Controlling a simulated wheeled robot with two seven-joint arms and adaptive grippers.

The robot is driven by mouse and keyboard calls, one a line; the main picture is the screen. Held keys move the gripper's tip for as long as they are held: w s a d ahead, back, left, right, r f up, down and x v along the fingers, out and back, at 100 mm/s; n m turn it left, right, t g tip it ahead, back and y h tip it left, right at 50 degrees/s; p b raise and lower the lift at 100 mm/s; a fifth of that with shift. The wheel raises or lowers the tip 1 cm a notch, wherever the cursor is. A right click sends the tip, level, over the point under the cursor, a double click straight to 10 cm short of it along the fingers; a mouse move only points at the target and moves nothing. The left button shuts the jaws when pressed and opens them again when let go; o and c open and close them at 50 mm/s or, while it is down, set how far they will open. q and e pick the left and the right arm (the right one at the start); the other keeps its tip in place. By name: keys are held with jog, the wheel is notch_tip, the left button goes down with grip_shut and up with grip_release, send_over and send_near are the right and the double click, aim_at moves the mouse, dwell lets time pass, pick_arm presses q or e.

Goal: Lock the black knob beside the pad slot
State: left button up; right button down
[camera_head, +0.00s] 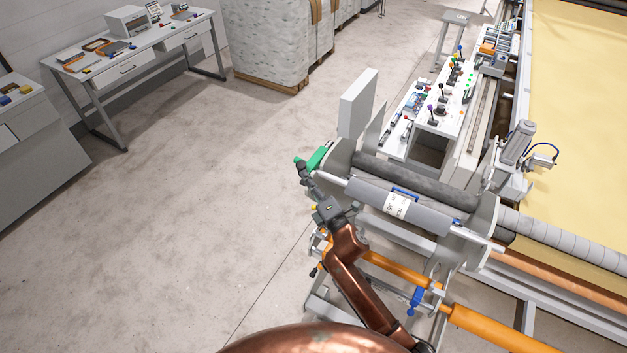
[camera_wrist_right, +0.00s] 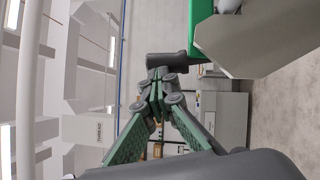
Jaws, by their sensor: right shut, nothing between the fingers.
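My right gripper (camera_head: 301,168) is at the left end of the roller frame. It is shut and empty, and its closed tips also show in the right wrist view (camera_wrist_right: 157,74). A dark knob-like part (camera_wrist_right: 174,59) lies right at the tips, beside a green block (camera_wrist_right: 199,24). I cannot tell whether the tips touch it. In the head view the green block (camera_head: 318,157) sits on the frame's end plate, just right of the gripper. The knob is hard to separate from the dark fingers there, and the slot itself is hidden. My left gripper is not in view.
A grey roller (camera_head: 415,183) and a labelled grey tube (camera_head: 375,197) lie right of the gripper. A grey upright panel (camera_head: 357,103) stands behind. Orange bars (camera_head: 490,330) run below. Open floor (camera_head: 190,190) lies to the left.

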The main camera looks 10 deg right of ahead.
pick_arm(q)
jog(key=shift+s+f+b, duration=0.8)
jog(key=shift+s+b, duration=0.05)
pick_arm(e)
jog(key=s+d, duration=0.2)
jog(key=s, duration=1)
jog(key=shift+d, duration=0.15)
